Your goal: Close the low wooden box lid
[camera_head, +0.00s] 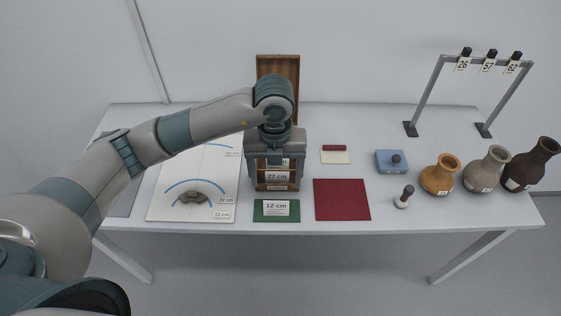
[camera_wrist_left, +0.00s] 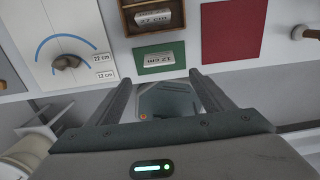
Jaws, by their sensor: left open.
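My right gripper is not in view.
A green card (camera_head: 277,217) marked 12 cm lies in front of the box, beside a dark red mat (camera_head: 342,200). A white sheet with blue arcs (camera_head: 165,207) bears a brown sherd (camera_head: 194,197). Several vases (camera_head: 440,175) and a tag rack (camera_head: 430,90) stand right.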

